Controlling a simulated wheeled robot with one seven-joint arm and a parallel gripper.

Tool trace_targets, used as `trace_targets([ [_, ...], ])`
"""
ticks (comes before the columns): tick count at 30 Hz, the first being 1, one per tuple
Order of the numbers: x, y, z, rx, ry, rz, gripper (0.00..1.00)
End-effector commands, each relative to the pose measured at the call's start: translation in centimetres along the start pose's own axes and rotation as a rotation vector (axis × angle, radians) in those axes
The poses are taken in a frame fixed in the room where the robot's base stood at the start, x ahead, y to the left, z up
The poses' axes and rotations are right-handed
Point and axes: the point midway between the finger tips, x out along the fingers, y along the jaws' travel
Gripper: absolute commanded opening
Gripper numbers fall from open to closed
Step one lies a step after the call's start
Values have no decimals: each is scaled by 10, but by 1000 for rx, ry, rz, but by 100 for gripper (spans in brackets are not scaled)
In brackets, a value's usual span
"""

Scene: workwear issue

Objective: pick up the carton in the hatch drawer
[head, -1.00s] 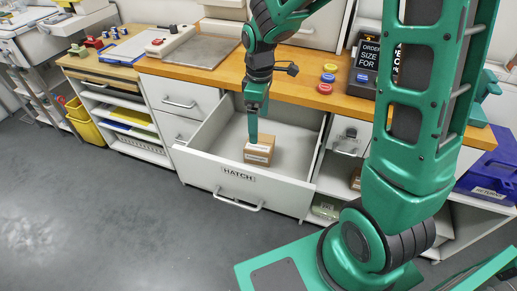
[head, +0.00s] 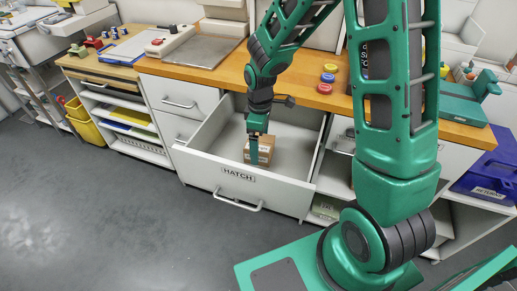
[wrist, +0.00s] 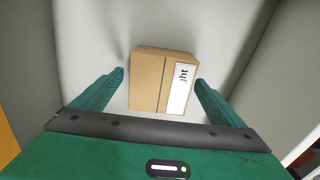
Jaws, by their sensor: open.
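A small brown carton (head: 264,151) with a white label sits on the floor of the open drawer marked HATCH (head: 240,178). In the wrist view the carton (wrist: 155,80) lies ahead, between the lines of the two fingers. My gripper (head: 254,160) points down inside the drawer, in front of the carton in the head view and hiding part of it. In the wrist view my gripper (wrist: 160,88) is open, one green finger on each side of the carton, with gaps to both sides. I cannot tell how far the fingertips reach down along it.
Drawer walls rise on both sides. The wooden counter (head: 215,76) above holds a metal plate and coloured round pieces (head: 327,78). A blue bin (head: 490,170) stands at the right, yellow bins (head: 84,122) at the left. The floor in front is clear.

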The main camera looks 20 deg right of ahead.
Motion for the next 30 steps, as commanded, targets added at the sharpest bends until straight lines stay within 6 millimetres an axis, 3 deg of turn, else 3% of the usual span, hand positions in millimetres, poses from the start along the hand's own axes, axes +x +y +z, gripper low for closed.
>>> trace_targets([
  [4, 0, 0, 0, 0, 0, 0, 90],
  [10, 0, 0, 0, 0, 0, 0, 42],
  [20, -5, 1, -1, 0, 2, 2, 42],
  [23, -15, 1, -1, 0, 3, 3, 42],
  [30, -60, 1, -1, 0, 4, 5, 42],
])
